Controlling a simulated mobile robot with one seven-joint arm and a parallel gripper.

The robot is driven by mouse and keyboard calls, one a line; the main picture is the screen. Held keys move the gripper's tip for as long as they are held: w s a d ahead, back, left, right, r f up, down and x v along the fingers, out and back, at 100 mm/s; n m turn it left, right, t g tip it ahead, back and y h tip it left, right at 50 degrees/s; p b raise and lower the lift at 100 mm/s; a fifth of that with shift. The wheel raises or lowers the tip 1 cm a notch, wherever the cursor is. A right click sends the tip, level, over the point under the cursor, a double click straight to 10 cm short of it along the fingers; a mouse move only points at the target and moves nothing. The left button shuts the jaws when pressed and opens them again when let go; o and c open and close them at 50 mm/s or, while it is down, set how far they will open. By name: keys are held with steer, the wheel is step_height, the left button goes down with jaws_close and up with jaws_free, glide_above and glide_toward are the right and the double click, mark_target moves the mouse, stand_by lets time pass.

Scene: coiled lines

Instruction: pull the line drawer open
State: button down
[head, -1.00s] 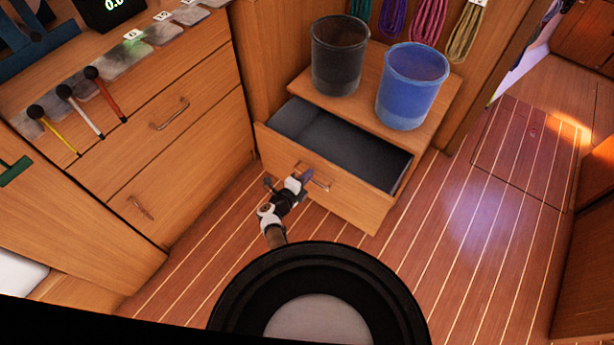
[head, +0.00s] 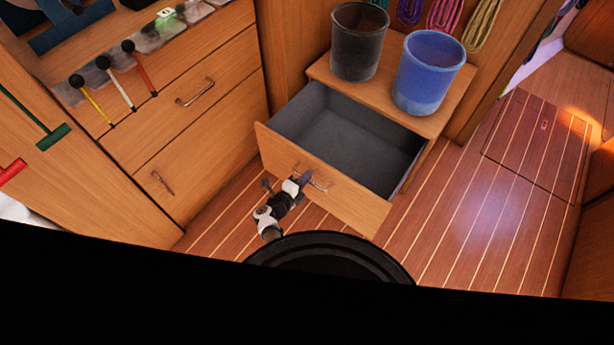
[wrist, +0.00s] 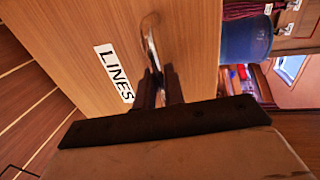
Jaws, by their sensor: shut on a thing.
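The line drawer (head: 335,193) stands well open in the head view, and its grey inside looks empty where I can see it. Its wooden front carries a metal bar handle, which shows in the wrist view (wrist: 151,42) beside a white label reading "LINES" (wrist: 114,72). My gripper (head: 302,180) is at the handle, in front of the drawer. In the wrist view its fingers (wrist: 159,82) are shut on the handle. The far end of the handle shows above the fingers; the gripped part is hidden.
A dark bucket (head: 358,42) and a blue bucket (head: 428,75) stand on the cabinet top above the drawer. Coiled lines (head: 445,15) hang behind them. A shut drawer unit (head: 190,120) stands at the left. The plank floor (head: 470,215) at the right is clear.

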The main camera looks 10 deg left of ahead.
steer(key=c, duration=1.6)
jaws_free()
steer(key=shift+c, duration=0.2)
steer(key=p+v, duration=0.4)
steer(key=v, duration=0.9)
steer(key=shift+s+a, duration=0.2)
steer(key=shift+s, duration=0.15)
steer(key=shift+r, duration=0.1)
